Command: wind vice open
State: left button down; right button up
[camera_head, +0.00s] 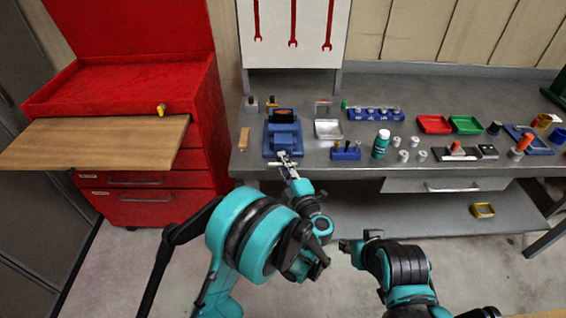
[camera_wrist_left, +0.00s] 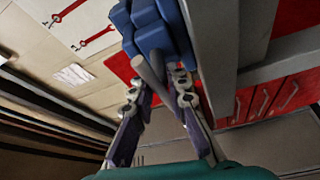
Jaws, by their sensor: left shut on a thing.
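The blue vice (camera_head: 283,134) stands at the front edge of the grey workbench, left of its middle. In the left wrist view its blue body (camera_wrist_left: 153,28) fills the top centre. My left gripper (camera_head: 286,162) is at the vice's front, on its handle. In the left wrist view the grey handle bar (camera_wrist_left: 150,76) runs down from the vice between the fingers of my left gripper (camera_wrist_left: 158,98), which is shut on it. My right arm is at the lower right, well away from the vice; its finger state is not clear.
A red tool cabinet (camera_head: 150,205) with a wooden top (camera_head: 95,145) stands left. Floor in front is clear.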

pick_arm(q)
jog(key=c, duration=1.5)
grip_release()
jog(key=shift+r, duration=0.1)
